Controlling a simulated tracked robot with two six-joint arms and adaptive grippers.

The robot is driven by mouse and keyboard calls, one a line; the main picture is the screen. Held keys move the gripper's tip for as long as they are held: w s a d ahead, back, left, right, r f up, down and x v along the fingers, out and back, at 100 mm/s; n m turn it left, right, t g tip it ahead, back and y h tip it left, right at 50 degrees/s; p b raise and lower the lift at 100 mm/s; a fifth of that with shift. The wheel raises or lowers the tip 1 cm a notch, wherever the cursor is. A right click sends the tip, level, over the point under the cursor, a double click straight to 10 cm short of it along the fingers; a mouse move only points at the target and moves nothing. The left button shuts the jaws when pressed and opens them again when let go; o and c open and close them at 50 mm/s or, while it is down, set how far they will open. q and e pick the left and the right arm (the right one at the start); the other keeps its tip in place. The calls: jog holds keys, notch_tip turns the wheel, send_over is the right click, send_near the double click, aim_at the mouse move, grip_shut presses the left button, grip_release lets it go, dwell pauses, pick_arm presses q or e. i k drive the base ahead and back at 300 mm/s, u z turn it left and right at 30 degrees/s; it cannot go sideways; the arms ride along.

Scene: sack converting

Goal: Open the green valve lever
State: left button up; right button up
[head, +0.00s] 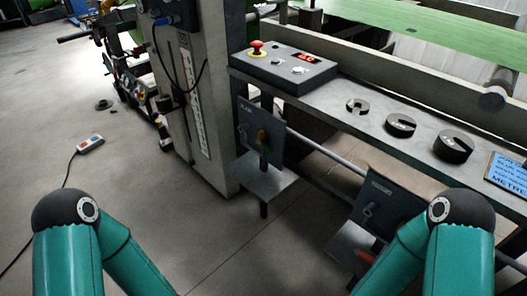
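A dark upright plate (247,118) hangs below the bench, left of the picture's middle. Neither gripper is in view, and nothing of mine touches the lever.
The bench above carries a control box (285,69) with a red button (257,46), several slotted black weights and a blue sign (507,173). A pendant (90,144) lies on the open floor at left.

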aim_at(268, 149)
jog(key=u, duration=0.65)
jog(key=i, duration=0.2)
jog(key=z, duration=2.45)
jog(key=k, duration=0.35)
jog(key=u, duration=0.65)
jog(key=k, duration=0.9)
jog(key=u, duration=1.4)
jog(key=i, duration=1.35)
jog(key=z, duration=0.6)
